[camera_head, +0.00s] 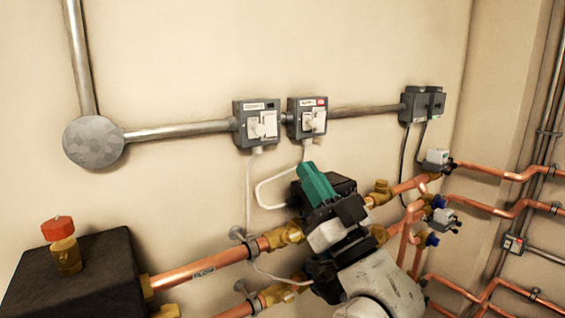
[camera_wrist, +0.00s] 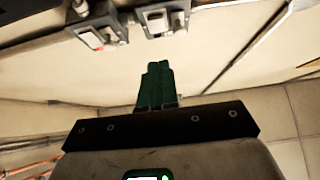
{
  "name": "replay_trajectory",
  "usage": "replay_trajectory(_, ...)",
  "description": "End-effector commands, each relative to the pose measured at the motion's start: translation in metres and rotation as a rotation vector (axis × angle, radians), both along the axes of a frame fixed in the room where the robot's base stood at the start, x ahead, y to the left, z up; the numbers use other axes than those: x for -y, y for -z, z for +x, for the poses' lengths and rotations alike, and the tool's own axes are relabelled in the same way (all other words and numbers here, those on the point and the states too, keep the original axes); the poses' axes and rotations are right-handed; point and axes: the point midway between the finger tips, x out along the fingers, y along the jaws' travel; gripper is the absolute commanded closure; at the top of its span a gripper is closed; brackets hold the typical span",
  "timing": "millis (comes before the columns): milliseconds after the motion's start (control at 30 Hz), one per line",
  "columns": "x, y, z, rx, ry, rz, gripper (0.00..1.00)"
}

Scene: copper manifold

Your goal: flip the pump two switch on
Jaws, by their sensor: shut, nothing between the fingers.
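Two grey switch boxes are fixed to the wall, a left box (camera_head: 257,124) and a right box (camera_head: 307,118) with a red mark. Each has a white front plate with a switch. The labels are too small to read, so I cannot tell which is pump two, nor the switch positions. In the wrist view the box with the red mark (camera_wrist: 97,32) is at the upper left and the other box (camera_wrist: 164,18) is to its right, both cut by the top edge. My gripper (camera_head: 309,167), with green fingers shut and empty, is below the right box; its fingertips (camera_wrist: 158,65) appear apart from both boxes.
A grey conduit (camera_head: 185,131) runs along the wall to a round junction box (camera_head: 94,142). Copper pipes (camera_head: 205,268) and brass valves (camera_head: 283,236) lie low around my arm. White cables hang from the boxes. More grey boxes (camera_head: 420,104) are at right. Wall above is clear.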

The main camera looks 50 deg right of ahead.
Motion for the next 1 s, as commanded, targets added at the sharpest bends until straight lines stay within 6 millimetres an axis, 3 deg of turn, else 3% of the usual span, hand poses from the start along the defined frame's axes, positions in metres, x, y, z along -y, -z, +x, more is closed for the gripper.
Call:
replay_trajectory(167,0.003,-0.003,0.005,0.003,0.007,0.000,1.00)
replay_trajectory(233,0.006,-0.019,0.015,0.001,0.005,0.003,1.00)
replay_trajectory(467,0.015,-0.043,0.046,0.000,0.005,0.002,1.00)
replay_trajectory(700,0.023,-0.034,0.074,-0.001,0.006,0.003,1.00)
replay_trajectory(1000,0.025,-0.032,0.081,0.000,0.005,0.003,1.00)
